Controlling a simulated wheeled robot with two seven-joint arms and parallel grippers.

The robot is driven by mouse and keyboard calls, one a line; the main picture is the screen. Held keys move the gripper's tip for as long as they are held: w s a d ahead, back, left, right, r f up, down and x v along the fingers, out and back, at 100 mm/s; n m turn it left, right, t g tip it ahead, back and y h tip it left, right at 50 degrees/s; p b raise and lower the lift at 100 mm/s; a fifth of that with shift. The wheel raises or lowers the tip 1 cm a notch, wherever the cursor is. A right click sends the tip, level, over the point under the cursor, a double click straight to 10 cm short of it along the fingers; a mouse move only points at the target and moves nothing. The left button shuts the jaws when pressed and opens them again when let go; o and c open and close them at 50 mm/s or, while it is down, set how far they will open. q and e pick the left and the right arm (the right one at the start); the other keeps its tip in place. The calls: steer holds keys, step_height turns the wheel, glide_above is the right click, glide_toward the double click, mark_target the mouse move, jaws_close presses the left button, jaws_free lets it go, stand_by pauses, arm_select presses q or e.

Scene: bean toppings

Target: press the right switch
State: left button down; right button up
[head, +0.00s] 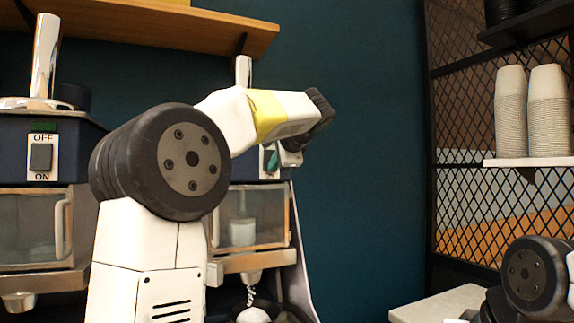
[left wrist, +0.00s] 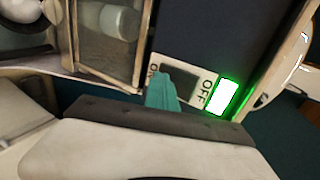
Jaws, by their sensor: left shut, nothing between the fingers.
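The right switch (left wrist: 187,86) shows in the left wrist view as a dark rocker on a white plate marked ON and OFF. A green-rimmed lamp (left wrist: 227,97) beside its OFF end glows brightly. My left gripper (left wrist: 163,92) has teal fingers, shut and empty, over the ON end of the rocker; I cannot tell whether they touch it. In the head view my left gripper (head: 270,158) is at the right machine's switch plate, mostly hidden behind my wrist. My right arm shows at the lower right of the head view, but its gripper fingers are not visible.
The left machine has its own switch (head: 41,157) with a dim green lamp (head: 43,126). The right machine's glass door (head: 262,215) shows a white cup inside. A wooden shelf (head: 150,25) hangs above. Stacked cups (head: 511,110) stand on a rack at right.

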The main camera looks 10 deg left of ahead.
arm_select(q)
steer(key=shift+r, duration=0.15)
steer(key=shift+r, duration=0.8)
steer(key=shift+s, duration=0.15)
